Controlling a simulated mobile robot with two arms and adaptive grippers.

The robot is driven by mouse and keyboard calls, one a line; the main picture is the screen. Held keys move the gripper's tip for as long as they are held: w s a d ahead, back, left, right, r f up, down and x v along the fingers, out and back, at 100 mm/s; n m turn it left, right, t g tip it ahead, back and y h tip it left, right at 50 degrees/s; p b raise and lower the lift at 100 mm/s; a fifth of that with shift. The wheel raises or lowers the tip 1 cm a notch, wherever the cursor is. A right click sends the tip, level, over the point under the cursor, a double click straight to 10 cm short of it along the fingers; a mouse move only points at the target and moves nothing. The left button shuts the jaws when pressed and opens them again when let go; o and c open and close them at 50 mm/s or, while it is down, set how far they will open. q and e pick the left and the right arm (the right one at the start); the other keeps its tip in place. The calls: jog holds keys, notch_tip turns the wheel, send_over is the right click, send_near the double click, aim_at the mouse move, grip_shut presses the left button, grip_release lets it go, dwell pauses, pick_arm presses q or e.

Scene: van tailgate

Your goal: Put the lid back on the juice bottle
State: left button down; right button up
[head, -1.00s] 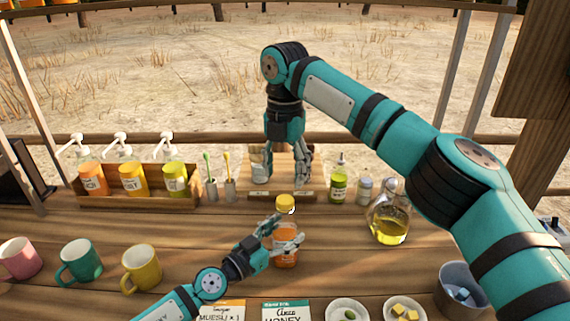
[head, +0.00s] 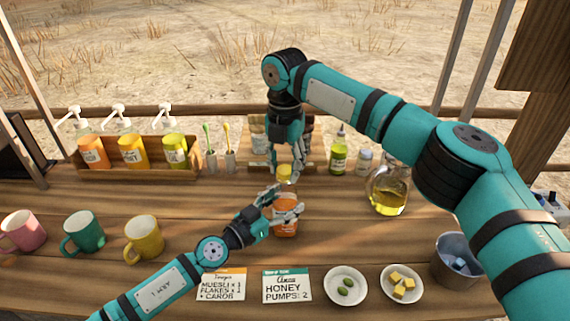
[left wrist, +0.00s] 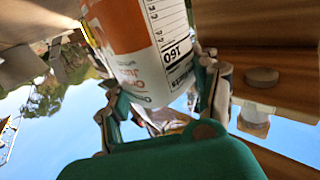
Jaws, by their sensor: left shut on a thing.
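The juice bottle (head: 285,228), orange with a white label, stands on the wooden counter. My left gripper (head: 284,206) is shut on it at its upper body. In the left wrist view the labelled bottle (left wrist: 140,40) sits between the fingers (left wrist: 160,110). The yellow lid (head: 284,173) is directly above the bottle in the head view. Left fingers cover the bottle's neck, so I cannot tell whether the lid touches it. My right gripper (head: 287,168) points down at the lid, fingers close around it; whether they grip it is unclear.
A wooden caddy (head: 140,173) of pump bottles stands at back left beside two toothbrush cups. A green squeeze bottle (head: 339,157) and an oil flask (head: 387,196) are on the right. Mugs (head: 84,233) are front left; cards and small bowls (head: 346,287) front.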

grip_shut()
jog(key=m, duration=0.6)
jog(key=shift+a, duration=0.1)
jog(key=m, duration=0.2)
jog(key=shift+m, duration=0.4)
jog(key=m, duration=0.4)
jog(key=shift+m, duration=0.4)
jog(key=m, duration=1)
jog(key=shift+m, duration=0.3)
jog(key=m, duration=0.5)
jog(key=shift+f, duration=0.1)
jog(key=m, duration=0.8)
jog(key=o, duration=0.5)
grip_release()
jog(key=shift+o, duration=0.2)
